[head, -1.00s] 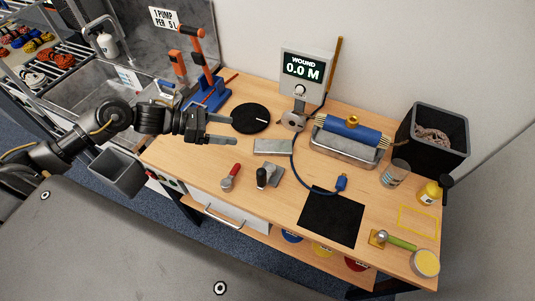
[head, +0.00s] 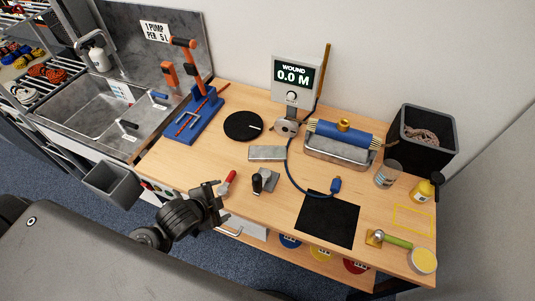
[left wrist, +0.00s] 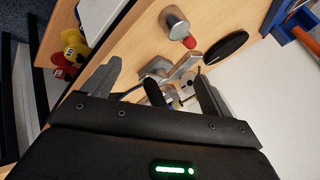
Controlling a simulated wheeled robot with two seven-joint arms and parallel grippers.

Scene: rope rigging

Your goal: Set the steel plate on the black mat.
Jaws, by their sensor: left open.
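A flat grey steel bar (head: 267,153) lies on the bench left of the winder. A small grey steel plate (head: 271,178) with an upright black handle (head: 257,184) stands just in front of it. I cannot tell for sure which is the task's plate. The black mat (head: 327,219) lies bare at the bench's front, to the right. My left gripper (head: 218,203) is open and empty at the front edge, left of the black handle. In the left wrist view, the handle (left wrist: 155,92) shows between the spread fingers, and the small plate (left wrist: 156,67) lies beyond. My right gripper is out of view.
A black disc (head: 243,126) and a blue press (head: 195,115) stand behind. A green-handled tool (head: 397,241) lies right of the mat.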

